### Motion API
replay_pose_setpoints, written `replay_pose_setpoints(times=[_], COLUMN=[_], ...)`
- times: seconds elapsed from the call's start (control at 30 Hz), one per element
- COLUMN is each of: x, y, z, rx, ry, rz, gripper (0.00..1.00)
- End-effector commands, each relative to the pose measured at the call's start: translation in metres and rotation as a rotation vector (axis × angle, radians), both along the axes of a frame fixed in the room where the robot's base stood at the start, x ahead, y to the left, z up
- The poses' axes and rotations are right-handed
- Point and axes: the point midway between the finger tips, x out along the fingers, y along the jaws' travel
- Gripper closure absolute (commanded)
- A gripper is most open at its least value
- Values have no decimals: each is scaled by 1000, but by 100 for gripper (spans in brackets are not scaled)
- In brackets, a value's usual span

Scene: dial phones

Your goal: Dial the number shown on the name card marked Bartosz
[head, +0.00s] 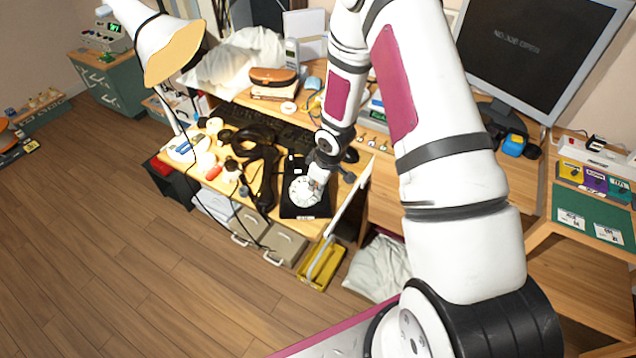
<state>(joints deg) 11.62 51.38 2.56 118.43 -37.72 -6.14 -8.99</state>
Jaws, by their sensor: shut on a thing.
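A rotary phone with a round white dial (304,192) on a black base (305,211) sits near the front right of the cluttered desk. My gripper (317,177) points down at the dial's upper right side, touching or very close to it. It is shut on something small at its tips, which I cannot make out. Two white cards, one left (571,219) and one right (608,234), lie on a green mat at the far right. Their print is too small to read, so I cannot tell which is marked Bartosz.
A dark, tangled object (262,165) lies left of the phone. A lamp (165,45) leans over the desk's left side. A monitor (530,50) stands behind my arm. Yellow, purple and teal blocks (595,181) sit behind the green mat.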

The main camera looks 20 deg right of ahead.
Motion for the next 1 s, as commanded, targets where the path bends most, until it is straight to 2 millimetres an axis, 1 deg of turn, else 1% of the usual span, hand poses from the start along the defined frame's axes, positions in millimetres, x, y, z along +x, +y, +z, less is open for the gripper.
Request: replay_pose_setpoints(times=[0.27,0.37,0.63,1.0], x=[-3,-4,-10,-10], y=[4,4,6,7], z=[-2,1,15,15], rx=[1,1,1,1], ry=[0,0,-1,-1], rz=[0,0,0,0], gripper=[100,100,100,100])
